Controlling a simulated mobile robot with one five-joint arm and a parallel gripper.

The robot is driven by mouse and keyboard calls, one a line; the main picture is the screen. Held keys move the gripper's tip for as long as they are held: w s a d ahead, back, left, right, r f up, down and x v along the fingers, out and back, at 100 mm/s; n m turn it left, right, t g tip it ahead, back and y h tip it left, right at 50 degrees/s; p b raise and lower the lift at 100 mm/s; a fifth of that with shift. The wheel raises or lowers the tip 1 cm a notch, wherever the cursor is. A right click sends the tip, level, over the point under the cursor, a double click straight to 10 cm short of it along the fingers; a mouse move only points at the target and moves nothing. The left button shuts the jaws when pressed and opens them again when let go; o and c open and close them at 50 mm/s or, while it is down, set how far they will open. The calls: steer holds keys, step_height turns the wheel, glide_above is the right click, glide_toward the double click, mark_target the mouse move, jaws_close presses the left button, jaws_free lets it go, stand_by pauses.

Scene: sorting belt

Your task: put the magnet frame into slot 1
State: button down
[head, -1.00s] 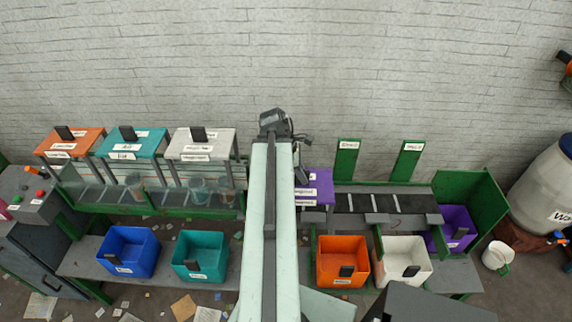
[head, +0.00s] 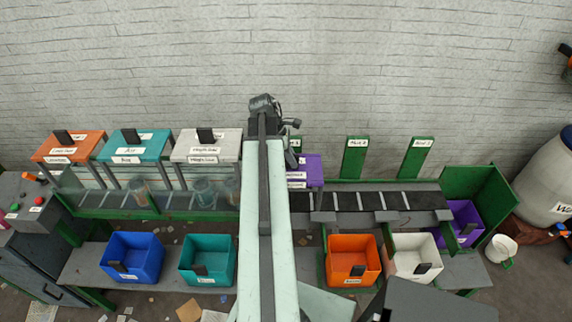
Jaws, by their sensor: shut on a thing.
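The purple magnet frame (head: 309,167) is at the near end of my arm's reach, beside the arm at picture centre; the arm hides its left part. Green signs stand behind the belt. The belt before both is bare.
Orange (head: 68,147), teal (head: 135,147) and white (head: 206,147) frames stand along the left. Blue (head: 131,258), teal (head: 206,260), orange (head: 352,262) and white (head: 413,258) bins stand in front. A purple bin (head: 462,222) is at the belt's right end.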

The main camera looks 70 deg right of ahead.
steer(key=f+b, duration=0.1)
steer(key=f, duration=0.1)
steer(key=f+b, duration=0.1)
steer(key=b, duration=0.1)
steer(key=shift+w+d+f+b, duration=0.2)
steer(key=shift+f+b, duration=0.1)
steer(key=shift+f, duration=0.05)
steer(key=shift+s+f, duration=0.15)
steer(key=shift+s, duration=0.05)
steer(key=shift+w+a+r, duration=0.1)
steer(key=shift+w+r, duration=0.1)
steer(key=shift+w, duration=0.15)
steer(key=shift+s+f, duration=0.1)
steer(key=shift+f, duration=0.1)
steer(key=c, duration=1.5)
jaws_free()
steer(key=shift+o, duration=0.2)
